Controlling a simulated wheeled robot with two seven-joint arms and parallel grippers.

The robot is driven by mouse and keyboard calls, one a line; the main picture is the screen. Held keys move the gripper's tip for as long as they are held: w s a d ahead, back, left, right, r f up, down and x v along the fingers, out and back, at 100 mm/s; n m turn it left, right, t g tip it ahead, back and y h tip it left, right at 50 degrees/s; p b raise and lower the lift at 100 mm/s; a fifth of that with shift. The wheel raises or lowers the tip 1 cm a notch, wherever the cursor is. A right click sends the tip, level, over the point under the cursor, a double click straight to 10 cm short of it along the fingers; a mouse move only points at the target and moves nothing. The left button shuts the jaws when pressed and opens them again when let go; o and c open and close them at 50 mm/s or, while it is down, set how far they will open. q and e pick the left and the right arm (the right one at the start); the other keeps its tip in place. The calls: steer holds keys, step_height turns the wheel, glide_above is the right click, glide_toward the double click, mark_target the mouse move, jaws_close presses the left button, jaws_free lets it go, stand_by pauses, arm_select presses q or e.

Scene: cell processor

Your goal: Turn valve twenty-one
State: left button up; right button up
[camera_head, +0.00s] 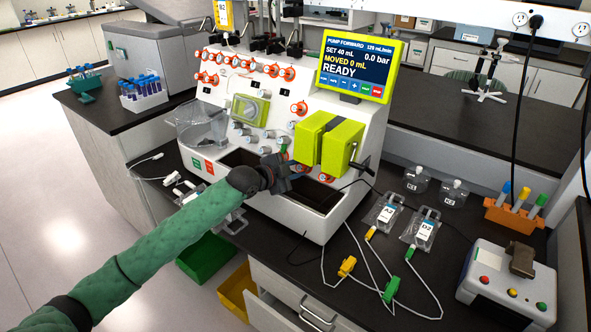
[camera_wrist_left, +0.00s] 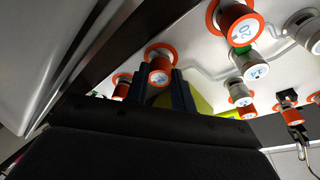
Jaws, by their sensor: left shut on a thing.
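My left gripper (camera_head: 284,172) reaches the lower front of the white cell processor (camera_head: 350,120), below its green blocks. In the left wrist view, its two dark fingers (camera_wrist_left: 161,94) stand on either side of an orange valve knob (camera_wrist_left: 159,70) and are shut on it. The number on this knob's white face is too small to read surely. A neighbouring orange valve (camera_wrist_left: 240,27) up and right reads 20. In the head view my gripper mostly hides the held valve. My right gripper is in neither view.
The processor's screen (camera_head: 353,67) reads READY. Green pump blocks (camera_head: 341,146) stand just right of my gripper, above a dark open recess (camera_head: 312,194). Bags A2 (camera_head: 384,214) and D2 (camera_head: 422,231) and tubing lie on the bench at right. Other valves crowd around the held one.

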arm_select(q)
steer(key=o, duration=1)
steer(key=b+v, duration=0.1)
steer(key=v, duration=0.6)
steer(key=shift+s+a+b, duration=0.25)
steer(key=shift+b, duration=0.15)
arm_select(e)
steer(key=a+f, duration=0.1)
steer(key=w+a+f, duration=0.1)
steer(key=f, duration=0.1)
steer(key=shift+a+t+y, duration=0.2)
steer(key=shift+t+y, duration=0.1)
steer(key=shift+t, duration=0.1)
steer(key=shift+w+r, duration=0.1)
